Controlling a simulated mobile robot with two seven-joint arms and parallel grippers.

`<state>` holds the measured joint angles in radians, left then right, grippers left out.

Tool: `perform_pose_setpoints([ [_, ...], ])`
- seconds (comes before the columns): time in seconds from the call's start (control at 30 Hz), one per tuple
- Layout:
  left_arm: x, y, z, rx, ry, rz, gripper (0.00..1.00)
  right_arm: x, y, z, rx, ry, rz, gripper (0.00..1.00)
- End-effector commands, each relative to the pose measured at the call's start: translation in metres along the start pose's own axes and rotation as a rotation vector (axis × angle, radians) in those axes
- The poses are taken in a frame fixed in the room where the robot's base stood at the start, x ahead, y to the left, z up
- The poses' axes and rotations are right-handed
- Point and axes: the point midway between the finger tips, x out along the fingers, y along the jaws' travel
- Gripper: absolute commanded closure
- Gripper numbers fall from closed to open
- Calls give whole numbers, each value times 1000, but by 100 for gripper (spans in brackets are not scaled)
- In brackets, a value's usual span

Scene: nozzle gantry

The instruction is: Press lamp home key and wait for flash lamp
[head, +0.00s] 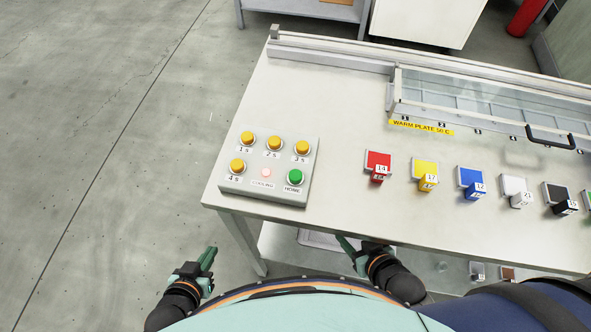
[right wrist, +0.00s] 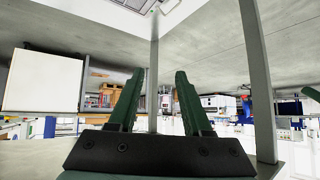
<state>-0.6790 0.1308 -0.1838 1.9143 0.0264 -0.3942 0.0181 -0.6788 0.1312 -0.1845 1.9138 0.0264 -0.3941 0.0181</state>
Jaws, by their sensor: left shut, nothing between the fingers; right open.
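A grey key box (head: 309,150) sits at the left end of the table in the head view. It has several yellow keys marked in seconds, a green key marked HOME (head: 295,177), and a pale pinkish lamp marked COOLING (head: 266,173). I cannot tell whether that lamp is lit. My left gripper (head: 211,250) is shut and empty, off the table's near left corner and short of the box. My right gripper (head: 341,239) is at the table's near edge, below the top; it shows open and empty in the right wrist view (right wrist: 158,75).
The table (head: 330,110) carries a glass-covered warm plate (head: 480,100) with a black handle at the back right. Red (head: 378,159), yellow (head: 424,170), blue (head: 470,178) and other colored numbered blocks stand along the front. The tabletop behind the key box is clear.

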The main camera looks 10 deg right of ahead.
Motion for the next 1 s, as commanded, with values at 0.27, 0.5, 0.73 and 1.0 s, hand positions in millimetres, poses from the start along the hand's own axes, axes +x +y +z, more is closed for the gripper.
perform_pose_setpoints([
  [0.27, 0, 0, 0, 0, -1, 0, 100, 0, 0, 0, 0, 0, 0, 83],
  [0.5, 0, 0, 0, 0, -1, 0, 100, 0, 0, 0, 0, 0, 0, 100],
  [0.73, 0, 0, 0, 1, -1, 0, 100, 0, 0, 0, 0, 0, 0, 100],
  [1.0, 0, 0, 0, 1, -1, 0, 100, 0, 0, 0, 0, 0, 0, 100],
])
